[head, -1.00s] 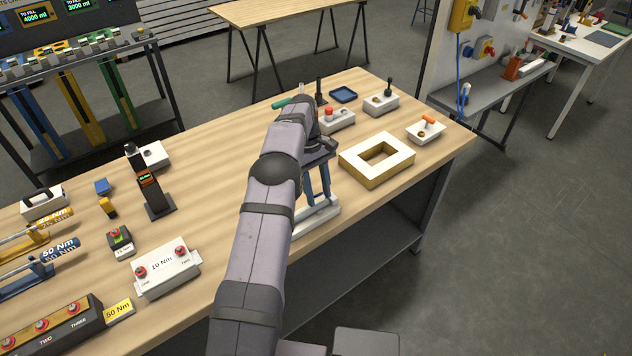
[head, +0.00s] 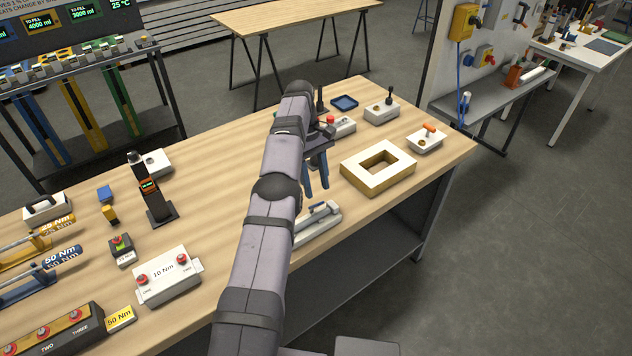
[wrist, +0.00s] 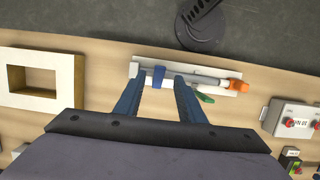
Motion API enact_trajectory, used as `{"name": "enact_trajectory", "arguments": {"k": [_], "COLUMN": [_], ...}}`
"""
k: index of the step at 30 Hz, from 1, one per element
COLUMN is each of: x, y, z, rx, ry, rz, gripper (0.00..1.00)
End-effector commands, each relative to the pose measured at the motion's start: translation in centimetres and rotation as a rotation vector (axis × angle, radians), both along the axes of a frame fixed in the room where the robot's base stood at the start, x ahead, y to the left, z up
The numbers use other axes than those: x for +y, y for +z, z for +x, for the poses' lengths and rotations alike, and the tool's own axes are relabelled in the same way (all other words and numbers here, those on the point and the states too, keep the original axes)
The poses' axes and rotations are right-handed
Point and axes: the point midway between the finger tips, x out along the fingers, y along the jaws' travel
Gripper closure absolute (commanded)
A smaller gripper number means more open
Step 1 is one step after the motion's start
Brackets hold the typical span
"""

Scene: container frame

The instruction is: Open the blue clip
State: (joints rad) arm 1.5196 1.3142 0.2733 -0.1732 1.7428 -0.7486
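A white fixture (wrist: 192,75) with a grey rod lies near the table edge; it also shows below my gripper in the head view (head: 318,227). The blue clip (wrist: 159,77) sits across the rod near its left end in the wrist view. An orange clip (wrist: 236,85) is at the right end and a green lever (wrist: 205,98) sticks out beside it. My gripper (wrist: 159,82) is open, with its two blue fingers apart. In the head view my gripper (head: 318,190) hangs above the fixture, apart from it. I cannot tell whether the clip is open or shut.
A wooden-sided white frame (head: 378,167) stands right of the fixture. Behind are a box with a red button (head: 340,127) and a joystick box (head: 382,110). The wood between is free.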

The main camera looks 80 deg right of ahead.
Motion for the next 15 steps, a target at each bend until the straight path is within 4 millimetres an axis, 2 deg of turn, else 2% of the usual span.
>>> {"name": "enact_trajectory", "arguments": {"k": [7,11,13,15], "x": [0.0,-0.1,-0.5,-1.2], "y": [-0.1,-0.8,0.0,2.1], "z": [-0.1,-1.3,-2.7,-4.4], "rx": [0.0,0.0,0.0,-0.002], "ry": [-0.002,-0.024,-0.049,-0.078], "rz": [0.0,-0.006,-0.042,-0.099], "gripper": [0.64,0.64,0.64,0.64]}}
